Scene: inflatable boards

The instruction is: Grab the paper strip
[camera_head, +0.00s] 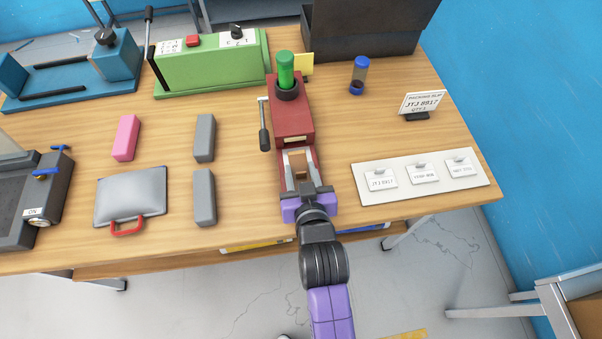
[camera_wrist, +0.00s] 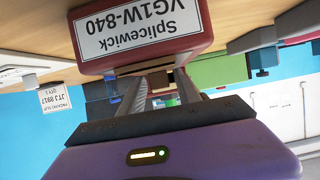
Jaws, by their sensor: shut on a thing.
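The red machine (camera_head: 291,118), labelled Splicewick VG1W-840, stands on the table; its label side also shows upside down in the wrist view (camera_wrist: 140,38). My gripper (camera_head: 297,154) is at its near end, with the two grey fingers pointing toward it. In the wrist view the fingertips (camera_wrist: 162,76) reach the machine's edge. A thin tan piece, which looks like the paper strip (camera_wrist: 150,68), lies at the fingertips. My gripper is shut on it. Most of the strip is hidden by the fingers and machine.
A white board with several labelled tags (camera_head: 421,171) lies to the right, and a packing slip stand (camera_head: 422,104) behind it. Grey blocks (camera_head: 204,138), a pink block (camera_head: 126,138) and a grey pouch (camera_head: 131,196) lie left. A lever (camera_head: 264,125) sticks out left of the machine.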

